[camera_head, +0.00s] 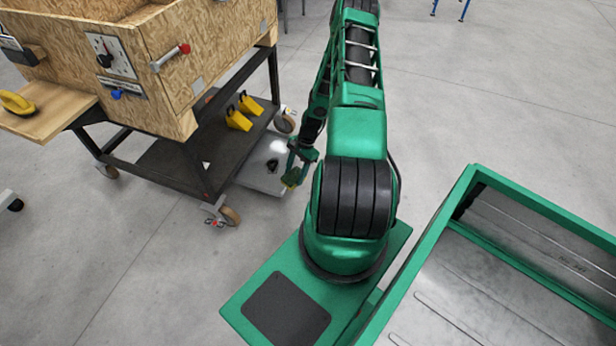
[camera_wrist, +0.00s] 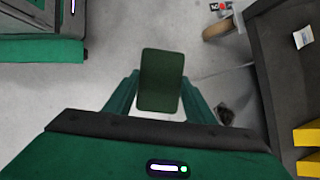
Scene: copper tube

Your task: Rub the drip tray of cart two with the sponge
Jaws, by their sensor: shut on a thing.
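The drip tray (camera_head: 252,178) is a flat, pale metal tray low at the right side of a cart (camera_head: 160,150). A dark patch (camera_head: 272,164) lies on it; a dark patch also shows in the wrist view (camera_wrist: 225,114). My gripper (camera_head: 294,177) is over the tray's right end, pointing down. It is shut on the sponge, a dark green block in the wrist view (camera_wrist: 162,80) that looks olive in the head view (camera_head: 291,183). I cannot tell whether the sponge touches the tray. The cart's number is not readable.
The cart carries a wooden box (camera_head: 210,50) with a dial panel and a red-ended handle. Yellow wedges (camera_head: 240,116) sit on its lower shelf. A caster (camera_head: 228,214) stands near the tray. My green-framed bed is at right. The floor beyond is clear.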

